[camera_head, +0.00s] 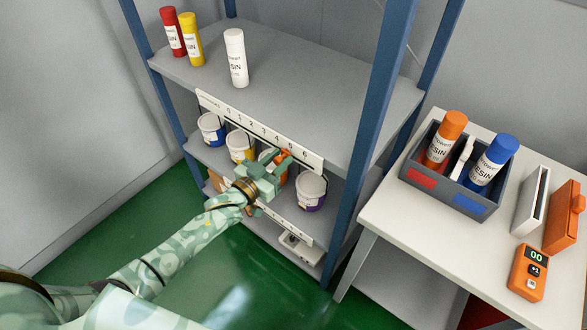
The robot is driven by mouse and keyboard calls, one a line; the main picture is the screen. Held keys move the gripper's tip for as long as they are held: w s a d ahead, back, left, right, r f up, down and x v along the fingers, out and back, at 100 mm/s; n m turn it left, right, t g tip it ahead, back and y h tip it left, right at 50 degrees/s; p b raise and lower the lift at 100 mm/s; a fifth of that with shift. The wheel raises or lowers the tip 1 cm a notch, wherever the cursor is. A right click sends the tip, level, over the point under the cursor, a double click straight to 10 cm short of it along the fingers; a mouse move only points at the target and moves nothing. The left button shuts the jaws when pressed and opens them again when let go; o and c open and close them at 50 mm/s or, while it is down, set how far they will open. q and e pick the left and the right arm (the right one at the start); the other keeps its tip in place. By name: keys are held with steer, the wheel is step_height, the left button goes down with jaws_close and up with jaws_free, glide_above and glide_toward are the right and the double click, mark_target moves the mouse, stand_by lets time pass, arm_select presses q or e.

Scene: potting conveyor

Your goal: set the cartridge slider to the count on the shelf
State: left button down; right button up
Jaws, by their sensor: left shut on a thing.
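Three resin cartridges stand upright on the upper shelf (285,75): a red one (172,32), a yellow one (191,40) and a white one (235,58). A white scale strip (263,131) with marks from 0 to 6 runs along that shelf's front edge. The orange slider (284,155) shows just under the strip, around marks 4 to 5; the exact mark is hard to read. My left gripper (274,170) is shut on the slider and partly hides it. My right gripper is out of view.
Several white buckets, such as the blue-banded one (211,129) and the purple-banded one (311,190), stand on the shelf below. At right, a table (388,225) carries a dark tray (410,178) with orange and blue cartridges, and an orange counter (529,271) reading 00.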

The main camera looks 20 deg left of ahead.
mark_target(265, 140)
arm_select(q)
steer(key=w+a, duration=0.1)
steer(key=a, duration=0.4)
steer(key=w+a+b, duration=0.1)
steer(key=a, duration=0.1)
steer(key=shift+w+a+f, duration=0.1)
steer(key=shift+w+a, duration=0.1)
steer(key=shift+w, duration=0.1)
steer(key=c, duration=1.3)
jaws_free()
steer(key=shift+o, duration=0.2)
steer(key=shift+s, duration=0.1)
steer(key=shift+s+a, duration=0.15)
steer(key=shift+s, duration=0.2)
steer(key=p+v, duration=0.3)
steer(key=v, duration=1.2)
steer(key=shift+s, duration=0.2)
steer(key=shift+a, duration=0.1)
